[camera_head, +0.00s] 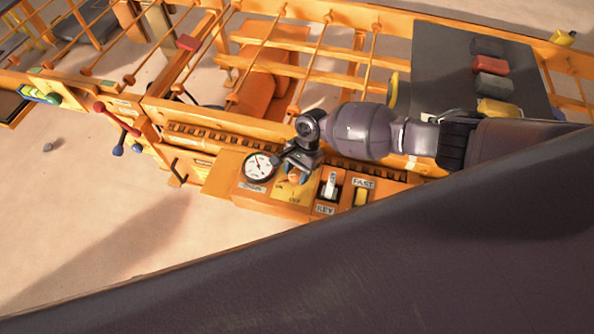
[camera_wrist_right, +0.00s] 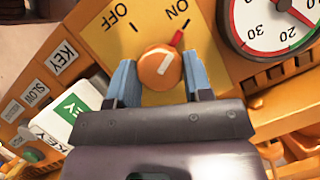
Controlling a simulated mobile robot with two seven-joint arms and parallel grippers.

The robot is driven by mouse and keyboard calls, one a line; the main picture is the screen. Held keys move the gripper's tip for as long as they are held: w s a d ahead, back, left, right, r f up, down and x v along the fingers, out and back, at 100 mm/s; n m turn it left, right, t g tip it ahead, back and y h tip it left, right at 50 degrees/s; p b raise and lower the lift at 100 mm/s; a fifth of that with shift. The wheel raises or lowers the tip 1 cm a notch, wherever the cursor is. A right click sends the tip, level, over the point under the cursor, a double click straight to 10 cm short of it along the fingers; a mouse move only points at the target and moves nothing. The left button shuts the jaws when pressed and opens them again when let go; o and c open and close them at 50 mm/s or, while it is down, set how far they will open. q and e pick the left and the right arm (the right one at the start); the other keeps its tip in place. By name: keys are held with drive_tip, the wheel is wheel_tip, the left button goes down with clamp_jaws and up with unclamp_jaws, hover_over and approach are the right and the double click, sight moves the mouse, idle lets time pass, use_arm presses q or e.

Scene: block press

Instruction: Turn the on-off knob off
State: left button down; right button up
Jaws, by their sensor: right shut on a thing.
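The on-off knob (camera_wrist_right: 160,68) is a round orange knob on a yellow plate (camera_wrist_right: 112,32) marked ON and OFF. Its red pointer is at the ON mark in the right wrist view. My right gripper (camera_wrist_right: 158,62) has its blue fingers on either side of the knob, shut on it. In the head view my right gripper (camera_head: 297,170) is over the yellow plate (camera_head: 288,190) and mostly hides the knob. My left gripper is not in view.
A round gauge (camera_head: 259,167) sits close beside the plate; it also shows in the right wrist view (camera_wrist_right: 275,18). Orange rails and rods stand behind the panel.

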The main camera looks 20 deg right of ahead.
drive_tip(key=n+g, duration=0.1)
drive_tip(key=n, duration=0.2)
drive_tip(key=shift+a+h, duration=0.1)
drive_tip(key=shift+h, duration=0.3)
drive_tip(key=n+h, duration=0.1)
drive_tip(key=n, duration=0.3)
drive_tip(key=shift+a+g+b, duration=0.1)
drive_tip(key=shift+g+b, duration=0.2)
drive_tip(key=shift+g, duration=0.1)
drive_tip(key=n+h, duration=0.1)
drive_tip(key=n, duration=0.3)
drive_tip(key=shift+h, duration=0.4)
drive_tip(key=shift+a+n+h, duration=0.1)
drive_tip(key=shift+n+h, duration=0.4)
drive_tip(key=shift+n, duration=0.9)
drive_tip(key=shift+f, duration=0.1)
drive_tip(key=o, duration=0.9)
